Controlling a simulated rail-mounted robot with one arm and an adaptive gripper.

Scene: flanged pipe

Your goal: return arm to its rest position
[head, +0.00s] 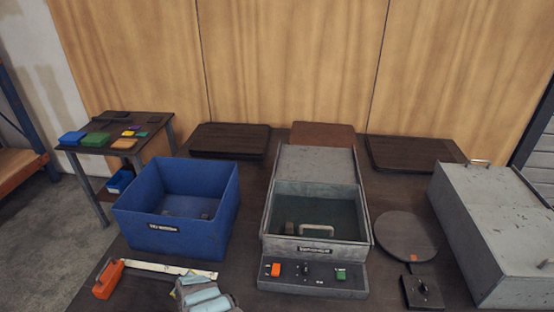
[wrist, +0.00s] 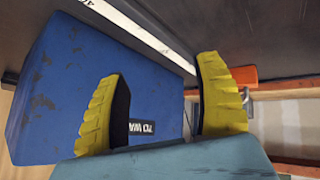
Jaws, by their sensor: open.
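My gripper (wrist: 160,66) shows in the wrist view as two yellow ribbed fingers set well apart, with nothing between them. Behind the fingers in that view is the blue bin (wrist: 85,80), tilted in the picture, with its label partly covered by a finger. In the head view the blue bin (head: 150,222) stands upright on the dark table, left of centre. A grey and pale-blue shape (head: 205,296) is cut off by the bottom edge there; I cannot tell whether it is part of my arm. The yellow fingers do not show in the head view.
A long white strip with an orange end (head: 108,279) lies before the bin. A grey open box (head: 365,215) with a control panel (head: 322,283) stands at centre. A round dark plate (head: 405,236) and a large grey case (head: 500,205) are at right. A side table (head: 150,122) is at left.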

